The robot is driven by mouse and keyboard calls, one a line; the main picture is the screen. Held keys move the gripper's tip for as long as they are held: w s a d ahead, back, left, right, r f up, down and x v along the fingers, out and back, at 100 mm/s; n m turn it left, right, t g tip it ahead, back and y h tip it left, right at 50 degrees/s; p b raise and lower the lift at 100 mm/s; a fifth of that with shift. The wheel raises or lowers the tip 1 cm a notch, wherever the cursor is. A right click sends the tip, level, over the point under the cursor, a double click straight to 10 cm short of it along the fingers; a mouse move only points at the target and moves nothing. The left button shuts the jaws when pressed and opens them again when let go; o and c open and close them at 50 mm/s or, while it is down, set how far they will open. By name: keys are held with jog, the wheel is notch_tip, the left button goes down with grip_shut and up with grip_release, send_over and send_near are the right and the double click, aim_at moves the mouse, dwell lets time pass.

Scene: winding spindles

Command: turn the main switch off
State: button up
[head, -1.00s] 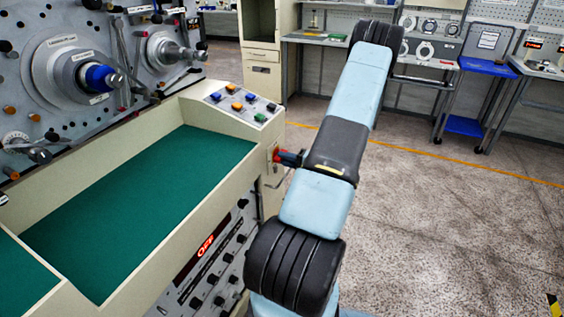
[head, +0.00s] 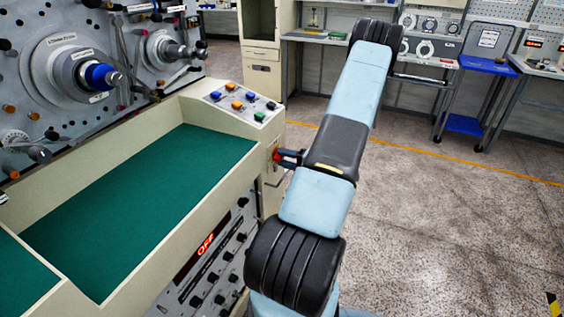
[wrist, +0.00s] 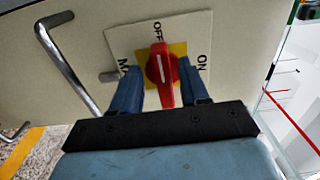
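The main switch is a red rotary knob on a yellow square, seen in the wrist view (wrist: 160,68). Its white plate (wrist: 120,42) reads OFF at the top and ON at the right. The knob's white line points towards OFF. In the head view the knob (head: 276,155) is a small red spot on the cream console's end face. My gripper (wrist: 160,82) is open, with one blue finger on each side of the knob. A small gap shows at the left finger; whether the right finger touches the knob I cannot tell.
A bent metal handle (wrist: 65,60) stands out from the panel beside the switch plate. The console (head: 150,140) has a green recessed top and a red display (head: 205,244) that appears to read OFF. Open floor (head: 440,220) lies to the right.

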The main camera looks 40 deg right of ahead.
jog(key=shift+s+d, duration=0.2)
jog(key=shift+s, duration=0.05)
jog(key=v, duration=1.3)
jog(key=shift+s, duration=0.15)
jog(key=shift+a, duration=0.1)
